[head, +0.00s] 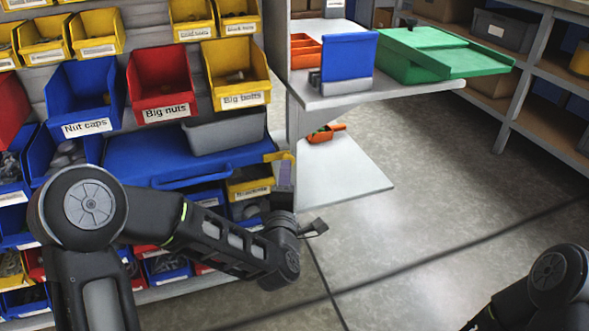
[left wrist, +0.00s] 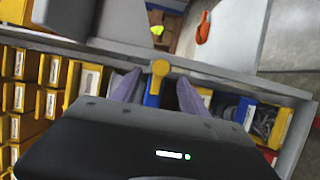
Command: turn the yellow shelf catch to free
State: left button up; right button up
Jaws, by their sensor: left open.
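The yellow shelf catch (left wrist: 160,68) shows in the left wrist view as a rounded yellow head above a short blue part. In the head view, a yellow piece that looks like the catch (head: 279,156) sits at the rack's right edge, beside the blue shelf (head: 150,152). My left gripper (left wrist: 158,78) is open, with one purple finger on each side of the catch. I cannot tell whether either finger touches it. In the head view my left gripper (head: 285,177) is mostly hidden behind my wrist. Only part of my right arm shows at bottom right; its gripper is out of view.
Labelled bins, such as the red Big nuts bin (head: 162,84), fill the rack around the blue shelf. A side shelf at right carries a blue box (head: 347,57) and a green tray (head: 430,52). A lower grey shelf (head: 345,186) stands beside the catch. Open floor lies right.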

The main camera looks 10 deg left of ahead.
pick_arm(q)
jog(key=w, duration=0.2)
jog(key=w+a+b, duration=0.1)
jog(key=w, duration=0.2)
jog(key=w+b, duration=0.1)
jog(key=w, duration=0.1)
jog(key=shift+w+a, duration=0.2)
jog(key=shift+w, duration=0.2)
jog(key=shift+c, duration=0.2)
grip_shut()
